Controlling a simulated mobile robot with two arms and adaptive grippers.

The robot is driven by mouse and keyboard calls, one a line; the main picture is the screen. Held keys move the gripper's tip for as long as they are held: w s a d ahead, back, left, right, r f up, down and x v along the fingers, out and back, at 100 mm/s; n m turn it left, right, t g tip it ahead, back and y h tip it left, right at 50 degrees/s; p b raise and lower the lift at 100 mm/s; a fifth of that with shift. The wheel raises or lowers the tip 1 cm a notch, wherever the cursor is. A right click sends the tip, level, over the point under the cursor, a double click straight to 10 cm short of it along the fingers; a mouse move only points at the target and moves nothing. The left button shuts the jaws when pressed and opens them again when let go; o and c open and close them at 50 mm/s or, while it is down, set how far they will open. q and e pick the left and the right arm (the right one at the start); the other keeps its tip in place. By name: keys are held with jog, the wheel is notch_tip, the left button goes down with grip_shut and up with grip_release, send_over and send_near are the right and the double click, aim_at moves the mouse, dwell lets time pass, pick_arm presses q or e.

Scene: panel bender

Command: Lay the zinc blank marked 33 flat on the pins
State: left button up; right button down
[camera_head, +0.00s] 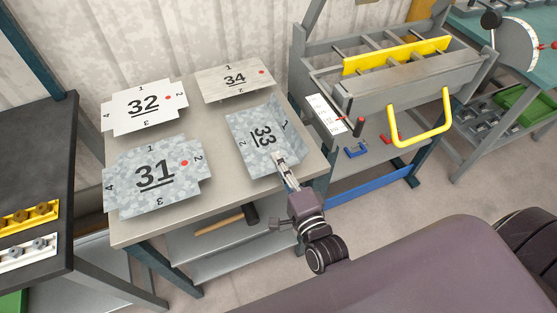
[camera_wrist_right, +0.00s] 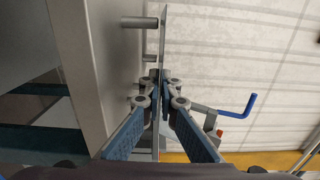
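The zinc blank marked 33 (camera_head: 250,139) is a mottled grey sheet at the right side of the grey table, its number turned sideways. My right gripper (camera_head: 283,163) is at its near edge. In the right wrist view the blank (camera_wrist_right: 164,38) shows edge-on as a thin sheet, and the right gripper's fingers (camera_wrist_right: 158,80) close on its edge. Two pins (camera_wrist_right: 140,22) stand out from the table top toward the sheet, which lies at about their tips; I cannot tell whether it touches them. My left gripper is not in view.
Blanks 31 (camera_head: 157,174), 32 (camera_head: 143,105) and 34 (camera_head: 234,80) lie on the same table (camera_head: 208,125). A hammer (camera_head: 228,219) is on the shelf below. The panel bender (camera_head: 395,75) with its yellow handle (camera_head: 421,137) stands to the right. A dark bench (camera_head: 35,140) is at left.

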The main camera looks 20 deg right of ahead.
jog(key=shift+f, duration=0.1)
jog(key=c, duration=2.6)
grip_release()
jog(key=shift+c, duration=0.2)
jog(key=o, duration=0.6)
jog(key=shift+c, duration=0.2)
jog(key=shift+f, duration=0.1)
jog(key=s, duration=1.2)
jog(key=shift+d, duration=0.2)
